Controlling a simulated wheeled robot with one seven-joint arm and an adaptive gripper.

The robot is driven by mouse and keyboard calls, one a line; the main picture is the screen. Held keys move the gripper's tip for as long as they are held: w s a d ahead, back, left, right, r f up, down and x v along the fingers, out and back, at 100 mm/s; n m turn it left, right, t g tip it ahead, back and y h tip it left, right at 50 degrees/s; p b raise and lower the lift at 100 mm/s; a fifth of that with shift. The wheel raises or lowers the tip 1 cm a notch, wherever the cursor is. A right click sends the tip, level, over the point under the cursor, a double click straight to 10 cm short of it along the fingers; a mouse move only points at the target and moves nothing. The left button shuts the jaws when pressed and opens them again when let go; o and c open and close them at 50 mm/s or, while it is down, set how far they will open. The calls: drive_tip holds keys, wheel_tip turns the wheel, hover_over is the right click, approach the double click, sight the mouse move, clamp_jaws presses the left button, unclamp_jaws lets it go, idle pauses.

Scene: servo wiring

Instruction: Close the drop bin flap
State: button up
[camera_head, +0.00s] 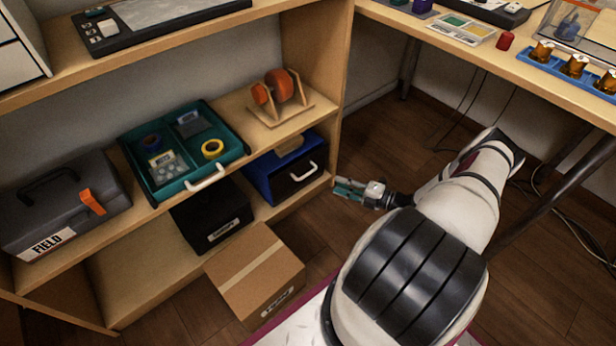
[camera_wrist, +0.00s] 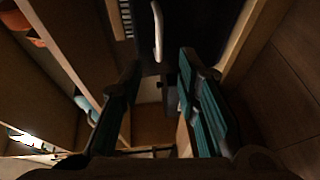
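The drop bin (camera_head: 256,178) is blue and stands on the lower shelf at the right end. Its dark front flap (camera_head: 288,188) carries a pale curved handle (camera_head: 303,172). How far the flap is tilted I cannot tell. My gripper (camera_head: 340,189) is just right of the bin, low and beyond the shelf end, pointing left. In the wrist view my gripper (camera_wrist: 160,75) is open, its teal-padded fingers apart with no object held between them. The pale handle (camera_wrist: 158,30) and dark panel (camera_wrist: 180,20) show ahead of the fingertips. I see no contact with the flap.
A black labelled bin (camera_head: 212,213) stands left of the drop bin. A cardboard box (camera_head: 254,272) sits on the floor in front. A teal tray (camera_head: 178,187) and an orange reel (camera_head: 281,88) are on the shelf above. The workbench (camera_head: 470,45) overhangs at right. Floor around my gripper is clear.

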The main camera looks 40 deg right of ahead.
sight(308, 175)
drive_tip(key=b+x, duration=0.3)
drive_tip(key=x, duration=1)
drive_tip(key=shift+a+b, duration=0.15)
drive_tip(key=shift+b, duration=0.15)
clamp_jaws()
